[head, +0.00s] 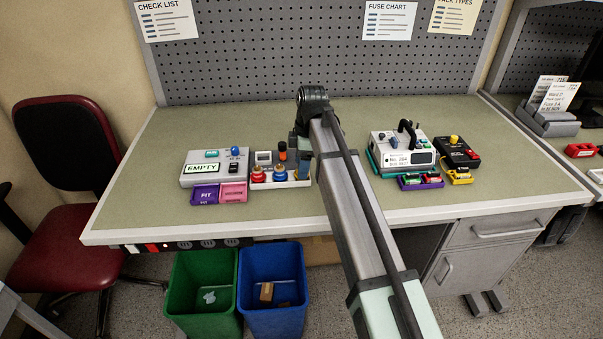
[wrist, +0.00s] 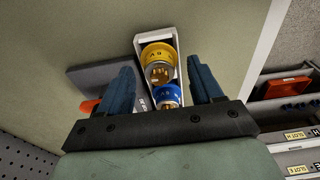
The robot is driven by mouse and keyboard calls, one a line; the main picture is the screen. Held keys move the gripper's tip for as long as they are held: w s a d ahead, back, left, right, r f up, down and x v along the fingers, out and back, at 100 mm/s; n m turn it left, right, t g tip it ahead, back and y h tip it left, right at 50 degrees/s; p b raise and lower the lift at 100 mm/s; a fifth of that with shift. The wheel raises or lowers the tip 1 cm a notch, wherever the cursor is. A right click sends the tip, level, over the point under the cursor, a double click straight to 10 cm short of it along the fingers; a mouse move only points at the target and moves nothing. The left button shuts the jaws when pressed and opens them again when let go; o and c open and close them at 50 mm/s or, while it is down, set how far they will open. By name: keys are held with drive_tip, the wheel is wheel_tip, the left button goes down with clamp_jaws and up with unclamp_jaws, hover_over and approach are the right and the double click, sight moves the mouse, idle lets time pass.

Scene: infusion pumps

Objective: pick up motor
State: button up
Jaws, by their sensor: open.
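Two round parts that look like motors sit side by side in a narrow white tray (head: 300,184) on the bench in the head view. One is red with a brassy top (head: 257,174), the other blue with a brassy top (head: 280,174). In the wrist view the tray (wrist: 139,42) holds a larger yellow-rimmed round part (wrist: 158,63) and a smaller blue-rimmed one (wrist: 168,96). My gripper (wrist: 160,72) is open above the tray, its blue fingers on either side of these parts. In the head view my arm hides the tray's right end and most of the gripper.
A pump labelled EMPTY (head: 212,167) and purple and pink bins are left. A white instrument (head: 403,152) and a black tester (head: 458,153) stand right. The bench's left side (head: 150,165) is clear.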

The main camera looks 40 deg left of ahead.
drive_tip(key=shift+f, duration=0.5)
drive_tip(key=shift+c, duration=0.2)
clamp_jaws()
